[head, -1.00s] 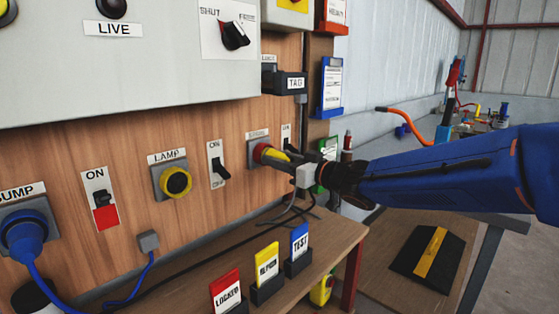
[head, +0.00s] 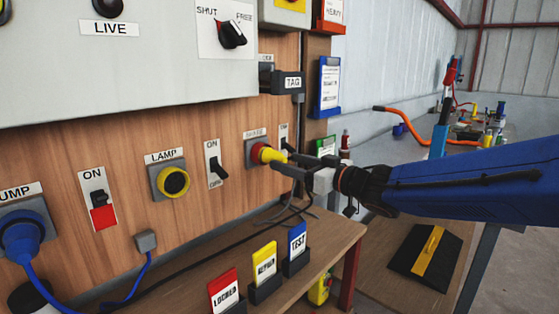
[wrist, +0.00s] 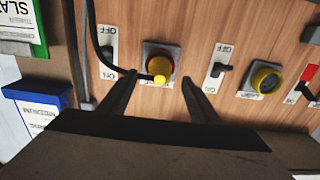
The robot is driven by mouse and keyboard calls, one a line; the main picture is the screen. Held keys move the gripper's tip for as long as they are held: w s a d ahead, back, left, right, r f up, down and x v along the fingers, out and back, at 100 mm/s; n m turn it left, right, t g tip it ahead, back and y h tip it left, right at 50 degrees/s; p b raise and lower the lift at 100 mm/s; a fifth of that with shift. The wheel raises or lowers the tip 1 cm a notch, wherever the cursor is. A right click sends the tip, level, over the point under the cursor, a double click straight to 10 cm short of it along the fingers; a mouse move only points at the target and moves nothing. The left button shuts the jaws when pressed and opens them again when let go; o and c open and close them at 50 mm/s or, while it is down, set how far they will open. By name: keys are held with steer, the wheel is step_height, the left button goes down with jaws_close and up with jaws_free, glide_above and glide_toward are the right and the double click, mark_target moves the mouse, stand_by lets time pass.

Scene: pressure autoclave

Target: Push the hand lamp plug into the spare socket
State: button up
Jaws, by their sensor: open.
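The spare socket (head: 250,158) is a grey plate with a red ring, under a small label at the right end of the wooden panel. The yellow hand lamp plug (head: 269,155) sits in its mouth and points outward; how deep it is seated I cannot tell. In the wrist view the plug (wrist: 160,79) shows end-on against the socket (wrist: 150,52), with a black cable running left and up from it. My gripper (head: 286,164) is open just in front of the plug, its fingers apart on either side in the wrist view. It holds nothing.
The LAMP socket (head: 174,182) and an ON/OFF switch (head: 215,165) are to the left. A grey cabinet (head: 150,75) overhangs the panel. A shelf below holds red, yellow and blue cards (head: 297,243). A tag holder (head: 288,82) juts out above the spare socket.

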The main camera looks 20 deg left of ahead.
steer(key=v, duration=1.1)
steer(key=shift+s+d, duration=0.15)
steer(key=shift+d, duration=0.1)
steer(key=w+d+f+m+t+h, duration=0.1)
steer(key=w+d+m+t+h, duration=0.25)
steer(key=d, duration=0.55)
steer(key=w+d+f+m+t+h, duration=0.1)
steer(key=w+d+m+t+h, duration=0.25)
steer(key=d, duration=0.65)
steer(key=s+d+f+m+h, duration=0.2)
steer(key=s+d+f+h, duration=0.15)
steer(key=d, duration=0.25)
steer(key=s+d+f+m+h, duration=0.2)
steer(key=d+h, duration=0.2)
steer(key=d, duration=0.3)
steer(key=s+d+f+m+g+h, duration=0.2)
steer(key=s+d+f+g+h, duration=0.15)
steer(key=s+d+f, duration=0.55)
steer(key=s+f+g, duration=0.2)
steer(key=s+f, duration=0.1)
steer(key=s, duration=0.5)
steer(key=s+f+g+y, duration=0.1)
steer(key=s+f+g, duration=0.2)
steer(key=s, duration=0.5)
steer(key=shift+a+f+m, duration=0.25)
steer(key=shift+a+m, duration=0.05)
steer(key=shift+a, duration=0.1)
